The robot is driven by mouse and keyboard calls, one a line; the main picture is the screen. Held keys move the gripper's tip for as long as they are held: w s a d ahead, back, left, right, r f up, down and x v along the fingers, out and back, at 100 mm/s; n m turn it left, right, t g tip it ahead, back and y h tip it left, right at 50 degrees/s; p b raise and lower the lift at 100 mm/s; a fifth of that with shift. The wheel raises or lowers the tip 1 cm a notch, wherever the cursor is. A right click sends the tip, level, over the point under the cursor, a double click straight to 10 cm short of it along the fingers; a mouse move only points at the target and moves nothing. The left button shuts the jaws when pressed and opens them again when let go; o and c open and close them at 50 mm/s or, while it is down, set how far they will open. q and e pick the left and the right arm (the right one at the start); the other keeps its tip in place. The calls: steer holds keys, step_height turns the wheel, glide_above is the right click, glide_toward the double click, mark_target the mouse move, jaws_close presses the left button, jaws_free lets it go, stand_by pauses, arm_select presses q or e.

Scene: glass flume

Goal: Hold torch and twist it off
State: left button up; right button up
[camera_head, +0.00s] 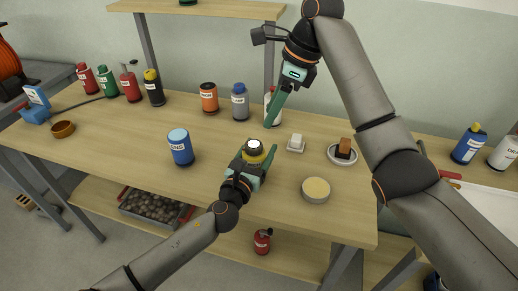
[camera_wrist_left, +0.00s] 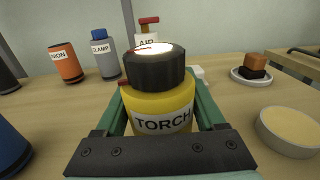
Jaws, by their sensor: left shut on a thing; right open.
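The torch (camera_wrist_left: 160,105) is a yellow cylinder labelled TORCH with a dark cap whose top glows bright white. It stands upright and also shows in the head view (camera_head: 253,147). My left gripper (camera_head: 255,160) is shut on the torch, with one green finger on each side of the yellow body in the left wrist view (camera_wrist_left: 163,110). My right gripper (camera_head: 276,103) is open and empty, above the back of the bench, up and to the right of the torch.
A blue can (camera_head: 181,148) stands left of the torch. A round tin (camera_head: 315,190), a small white block (camera_head: 296,143) and a plate (camera_head: 342,156) with brown cubes lie to the right. Orange (camera_head: 209,98) and grey (camera_head: 240,102) bottles stand behind. The bench front is clear.

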mark_target(255, 145)
arm_select(q)
steer(key=c, duration=0.4)
steer(key=shift+c, duration=0.2)
arm_select(e)
steer(key=shift+o, duration=1.6)
steer(key=n, duration=0.2)
steer(key=shift+w+a+r+n+t, duration=0.1)
steer(key=shift+w+n+t, duration=0.1)
steer(key=shift+n+t, duration=0.1)
steer(key=n, duration=0.5)
steer(key=a+n+t, duration=0.1)
steer(key=n, duration=0.5)
steer(key=a+n+t, duration=0.1)
steer(key=n, duration=0.4)
steer(key=shift+w+f+n+h, duration=0.25)
steer(key=shift+f+n+h, duration=0.05)
steer(key=shift+f+n, duration=0.1)
steer(key=n, duration=0.3)
steer(key=shift+s+a+f+n, duration=0.15)
steer(key=shift+a+f+n, duration=0.15)
steer(key=shift+n, duration=0.1)
steer(key=n, duration=0.2)
steer(key=f+n, duration=0.1)
steer(key=n, duration=0.1)
steer(key=shift+s+a+t, duration=0.2)
steer(key=shift+a+t, duration=0.1)
steer(key=shift+s+f+n, duration=0.1)
steer(key=shift+f+n, duration=0.1)
steer(key=shift+n, duration=0.3)
steer(key=shift+f, duration=3.4)
